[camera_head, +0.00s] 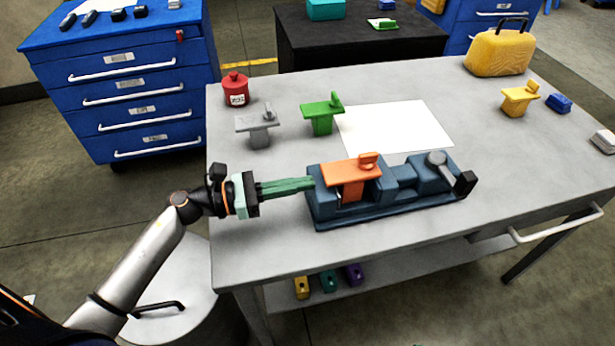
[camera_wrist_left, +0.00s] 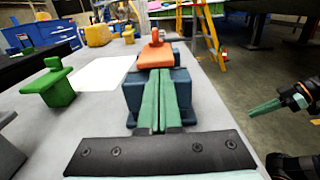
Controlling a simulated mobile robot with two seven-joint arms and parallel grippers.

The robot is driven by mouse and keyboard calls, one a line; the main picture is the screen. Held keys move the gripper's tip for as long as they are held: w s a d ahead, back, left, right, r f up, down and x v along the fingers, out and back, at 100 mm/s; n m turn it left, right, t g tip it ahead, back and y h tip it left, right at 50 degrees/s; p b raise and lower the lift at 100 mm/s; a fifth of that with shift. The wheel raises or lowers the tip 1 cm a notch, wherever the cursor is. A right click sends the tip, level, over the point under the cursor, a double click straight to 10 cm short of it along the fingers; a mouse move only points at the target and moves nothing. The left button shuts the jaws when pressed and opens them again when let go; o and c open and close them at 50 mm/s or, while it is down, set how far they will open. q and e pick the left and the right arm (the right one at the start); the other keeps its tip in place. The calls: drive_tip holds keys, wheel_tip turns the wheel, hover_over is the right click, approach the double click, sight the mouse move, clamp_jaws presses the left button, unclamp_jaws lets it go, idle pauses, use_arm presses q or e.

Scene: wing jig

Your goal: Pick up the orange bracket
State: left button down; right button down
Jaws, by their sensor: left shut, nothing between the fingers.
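The orange bracket (camera_head: 350,170) sits on the left part of the dark blue vise-like jig (camera_head: 400,205), its flat plate on top and a rounded knob at its right end. In the left wrist view the bracket (camera_wrist_left: 156,55) is straight ahead, beyond the fingertips. My left gripper (camera_head: 312,184) is shut and empty. Its green fingers point at the jig's left end, beside the bracket; whether they touch it cannot be told. My right gripper (camera_wrist_left: 262,108) shows only in the left wrist view, at the right, off the table's side; its finger gap is unclear.
On the grey table (camera_head: 260,255) stand a grey bracket (camera_head: 258,127), a green bracket (camera_head: 322,114), a yellow bracket (camera_head: 518,98), a red canister (camera_head: 235,90) and a yellow case (camera_head: 498,50). A white sheet (camera_head: 395,127) lies behind the jig. The front strip is clear.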

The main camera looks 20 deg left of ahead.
sight(324, 180)
use_arm(q)
drive_tip(key=shift+x, duration=0.85)
drive_tip(key=shift+w+d+f, duration=0.1)
drive_tip(key=shift+w+d, duration=0.1)
drive_tip(key=shift+d, duration=0.1)
drive_tip(key=shift+w+d+b, duration=0.3)
drive_tip(key=shift+d+b, duration=0.05)
drive_tip(key=shift+d, duration=0.05)
